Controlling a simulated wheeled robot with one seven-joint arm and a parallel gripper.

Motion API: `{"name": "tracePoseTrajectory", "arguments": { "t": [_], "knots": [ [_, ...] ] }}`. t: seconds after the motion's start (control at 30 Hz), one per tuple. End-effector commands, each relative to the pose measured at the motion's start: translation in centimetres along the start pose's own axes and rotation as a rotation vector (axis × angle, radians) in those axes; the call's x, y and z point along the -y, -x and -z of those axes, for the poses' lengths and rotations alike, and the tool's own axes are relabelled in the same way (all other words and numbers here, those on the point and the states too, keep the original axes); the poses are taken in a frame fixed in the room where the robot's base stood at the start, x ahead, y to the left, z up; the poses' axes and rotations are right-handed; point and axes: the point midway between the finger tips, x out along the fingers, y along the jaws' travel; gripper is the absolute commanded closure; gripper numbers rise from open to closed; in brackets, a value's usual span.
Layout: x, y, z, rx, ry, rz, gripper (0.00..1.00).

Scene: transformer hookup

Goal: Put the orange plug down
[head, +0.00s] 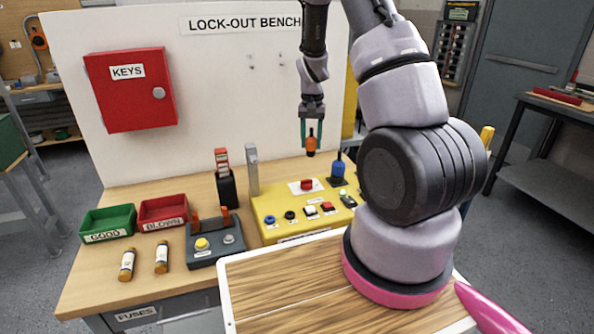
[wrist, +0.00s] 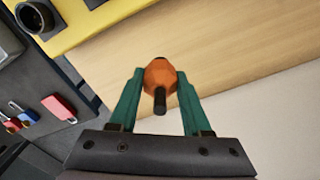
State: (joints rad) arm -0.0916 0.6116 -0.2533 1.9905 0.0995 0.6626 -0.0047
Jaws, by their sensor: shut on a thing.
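The orange plug (head: 311,146) is held in the air between the green fingers of my gripper (head: 312,138), in front of the white board and above the back of the bench. In the wrist view the same plug (wrist: 160,74) sits between the fingertips, its dark pin or stem toward the camera. My gripper (wrist: 160,82) is shut on it. The plug is clear of the bench top (wrist: 220,50), with bare wood below it in that view. A dark round socket (wrist: 35,16) on the yellow panel shows at the upper left, apart from the plug.
The yellow panel (head: 268,205) carries buttons and a blue plug (head: 338,167) upright in a dark base. A grey post (head: 252,170) and a dark block with red tags (head: 226,186) stand left of it. Green (head: 108,221) and red (head: 163,210) trays sit farther left.

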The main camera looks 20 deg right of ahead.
Motion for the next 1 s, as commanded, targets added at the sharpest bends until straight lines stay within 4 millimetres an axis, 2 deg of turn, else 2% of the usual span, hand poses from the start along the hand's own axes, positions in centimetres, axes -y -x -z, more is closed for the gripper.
{"name": "tracePoseTrajectory", "arguments": {
  "t": [0.1, 0.2, 0.37, 0.6, 0.97, 1.0],
  "knots": [
    [-0.1, -2.5, -0.1, 0.004, -0.001, -0.003, 1.00],
    [-0.1, -4.0, -0.1, 0.003, 0.000, -0.002, 1.00],
    [-0.1, -5.1, 0.0, 0.001, -0.001, 0.000, 1.00],
    [-0.1, -8.2, -0.1, 0.002, 0.000, -0.001, 1.00],
    [0.0, -8.7, 0.0, 0.000, 0.000, 0.000, 1.00],
    [0.0, -8.8, 0.0, 0.000, 0.000, 0.000, 0.48]
  ]
}}
